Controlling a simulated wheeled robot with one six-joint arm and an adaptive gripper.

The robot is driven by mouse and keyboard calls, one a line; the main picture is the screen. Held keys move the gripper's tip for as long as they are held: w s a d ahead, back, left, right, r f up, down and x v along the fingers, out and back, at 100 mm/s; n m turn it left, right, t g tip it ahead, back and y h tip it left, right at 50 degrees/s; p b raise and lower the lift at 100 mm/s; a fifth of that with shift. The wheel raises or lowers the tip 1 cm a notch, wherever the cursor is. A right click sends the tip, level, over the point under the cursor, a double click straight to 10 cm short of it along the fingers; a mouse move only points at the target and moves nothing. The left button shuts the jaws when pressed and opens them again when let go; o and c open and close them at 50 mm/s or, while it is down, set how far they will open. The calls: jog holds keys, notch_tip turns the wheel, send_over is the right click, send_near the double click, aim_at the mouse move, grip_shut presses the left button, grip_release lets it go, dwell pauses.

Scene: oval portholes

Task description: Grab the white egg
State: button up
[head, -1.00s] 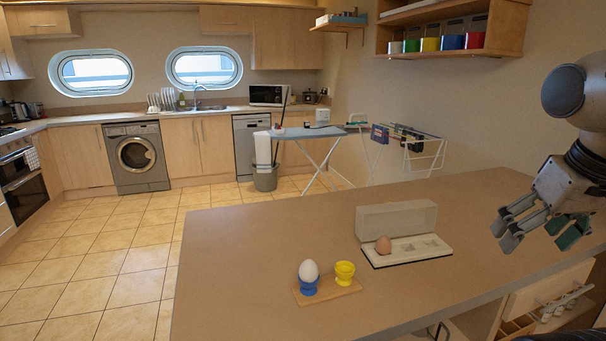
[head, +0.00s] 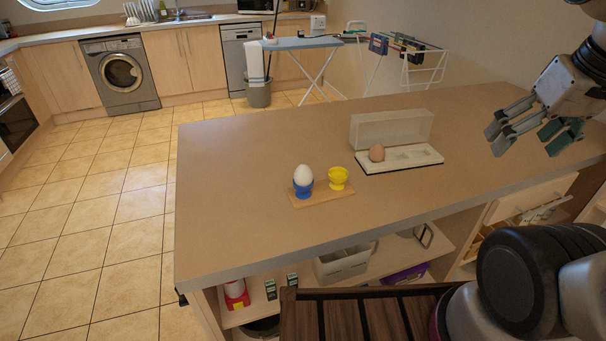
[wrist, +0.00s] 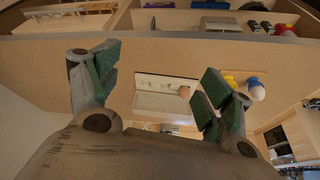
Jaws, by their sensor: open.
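The white egg (head: 303,174) stands upright in a blue egg cup (head: 303,189) on a small wooden board (head: 322,196) on the counter. An empty yellow egg cup (head: 338,178) stands to its right on the same board. In the wrist view the white egg (wrist: 257,93) is at the right, beyond the fingers. My gripper (head: 540,132) is open and empty above the right part of the counter, well to the right of the egg. In the wrist view its green-padded fingers (wrist: 158,85) are spread wide.
An open grey egg box (head: 408,155) with a brown egg (head: 377,153) sits on the counter between the board and my gripper. The counter (head: 250,225) is otherwise clear. Shelves below its front edge hold a grey container (head: 343,263) and other items.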

jog(key=shift+c, duration=0.3)
jog(key=shift+a, duration=0.15)
jog(key=c, duration=0.3)
jog(key=n+g+y, duration=0.1)
jog(key=n+g, duration=0.3)
jog(key=n, duration=1)
send_over(304, 169)
jog(key=d, duration=0.1)
notch_tip(304, 169, down, 8)
jog(key=shift+w+d+f, duration=0.1)
jog(key=shift+w+d, duration=0.05)
jog(key=shift+n, duration=0.3)
jog(key=shift+f, duration=0.25)
jog(key=shift+w+a+f, duration=0.1)
jog(key=shift+a+f, duration=0.1)
jog(key=shift+f, duration=0.95)
jog(key=shift+w+a+f, duration=0.1)
jog(key=shift+a+f, duration=0.15)
jog(key=shift+f, duration=0.95)
jog(key=shift+w+a+f, duration=0.1)
jog(key=shift+a+f, duration=0.1)
jog(key=shift+f, duration=0.95)
